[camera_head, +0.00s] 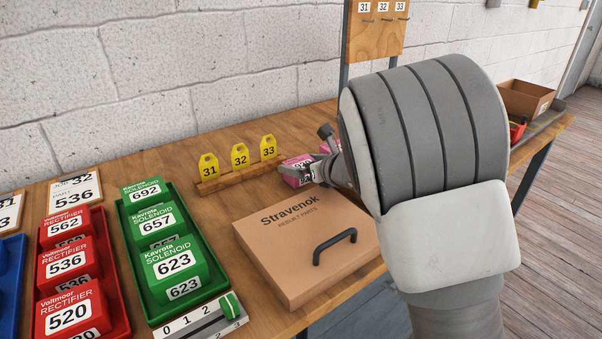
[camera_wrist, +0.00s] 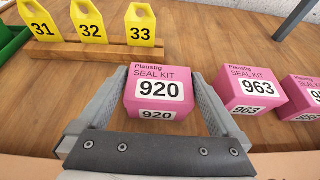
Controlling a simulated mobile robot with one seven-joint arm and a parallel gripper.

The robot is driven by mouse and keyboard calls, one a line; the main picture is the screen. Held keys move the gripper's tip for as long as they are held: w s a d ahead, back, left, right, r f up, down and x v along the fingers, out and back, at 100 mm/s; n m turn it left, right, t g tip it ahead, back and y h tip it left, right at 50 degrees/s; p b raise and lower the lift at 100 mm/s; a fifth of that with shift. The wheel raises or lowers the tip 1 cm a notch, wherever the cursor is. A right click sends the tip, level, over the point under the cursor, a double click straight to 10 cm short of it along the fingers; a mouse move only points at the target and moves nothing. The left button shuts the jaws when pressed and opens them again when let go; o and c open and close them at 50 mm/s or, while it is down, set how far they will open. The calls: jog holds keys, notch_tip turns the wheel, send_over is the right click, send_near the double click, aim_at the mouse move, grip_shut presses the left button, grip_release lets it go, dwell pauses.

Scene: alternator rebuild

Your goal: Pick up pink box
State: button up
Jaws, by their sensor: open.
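A pink seal kit box labelled 920 (camera_wrist: 158,92) stands upright on the wooden bench. In the wrist view it sits between the two fingers of my gripper (camera_wrist: 155,105), with a finger on each side. My gripper is open, and whether either finger touches the box I cannot tell. Two more pink boxes labelled 963 stand to its right, the nearer one (camera_wrist: 248,90) close to the right finger and another (camera_wrist: 305,97) at the picture edge. In the head view my gripper (camera_head: 318,172) is at a pink box (camera_head: 296,171), largely hidden by my gripper and arm.
Yellow tags 31, 32 and 33 stand in a wooden rack (camera_head: 240,178) left of the pink boxes. A Stravenok carton (camera_head: 285,265) with a black handle lies in front. Green (camera_head: 196,308) and red (camera_head: 118,318) trays hold labelled boxes at left. An open cardboard box (camera_head: 527,99) stands far right.

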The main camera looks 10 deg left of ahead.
jog(key=shift+w+a+f, duration=0.1)
jog(key=shift+w+a, duration=0.1)
jog(key=c, duration=1)
